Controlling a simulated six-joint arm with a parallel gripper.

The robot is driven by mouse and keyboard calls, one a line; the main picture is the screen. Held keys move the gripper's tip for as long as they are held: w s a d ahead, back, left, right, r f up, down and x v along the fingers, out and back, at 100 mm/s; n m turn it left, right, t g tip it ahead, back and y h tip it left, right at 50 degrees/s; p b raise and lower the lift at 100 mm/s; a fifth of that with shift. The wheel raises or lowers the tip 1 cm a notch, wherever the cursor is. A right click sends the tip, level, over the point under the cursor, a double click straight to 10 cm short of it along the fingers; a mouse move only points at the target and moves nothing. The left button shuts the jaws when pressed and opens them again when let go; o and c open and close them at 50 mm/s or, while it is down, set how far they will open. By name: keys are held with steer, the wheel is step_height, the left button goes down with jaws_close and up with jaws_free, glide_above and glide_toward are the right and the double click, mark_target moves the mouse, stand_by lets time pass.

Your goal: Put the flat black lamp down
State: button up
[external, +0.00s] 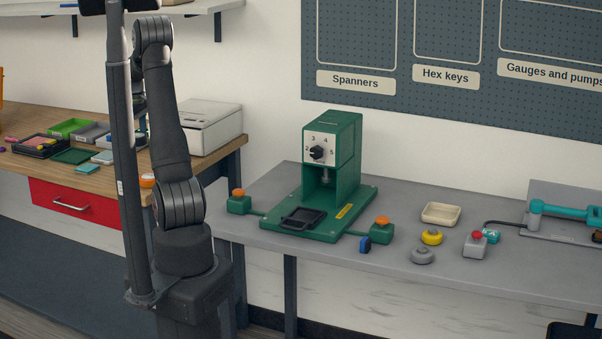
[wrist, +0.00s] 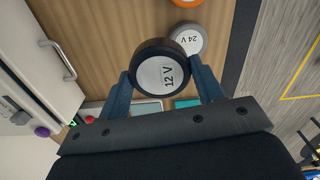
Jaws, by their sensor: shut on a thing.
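The flat black lamp (wrist: 142,58) is a round black disc with a pale face marked "12 V". My gripper (wrist: 163,82) is shut on its sides, one finger on each side, in the wrist view. The lamp is over the wooden bench top (wrist: 110,40) and covers part of a grey round lamp (wrist: 193,40) marked "24 V". I cannot tell whether the black lamp touches the bench or the grey lamp. In the external view my gripper and the black lamp are hidden behind my arm.
An orange round thing (wrist: 187,2) is past the grey lamp; it also shows on the wooden bench (external: 147,180). A white box (external: 205,125) and several trays, including a green one (external: 70,127), stand there. A green press (external: 340,150) stands on the grey table (external: 400,270).

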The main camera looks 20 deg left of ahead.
steer(key=w+d+f+m, duration=0.3)
steer(key=w+d+m, duration=0.2)
steer(key=d, duration=0.5)
steer(key=w+d+f+m, duration=0.2)
steer(key=w+d+m, duration=0.25)
steer(key=d, duration=0.45)
steer(key=w+d+f+m, duration=0.3)
steer(key=w+d+m, duration=0.15)
steer(key=d, duration=0.55)
steer(key=d+f+m, duration=0.3)
steer(key=d+m, duration=0.2)
steer(key=d, duration=0.8)
steer(key=shift+w+d+m, duration=0.25)
steer(key=shift+w+m, duration=0.05)
steer(key=shift+w, duration=0.05)
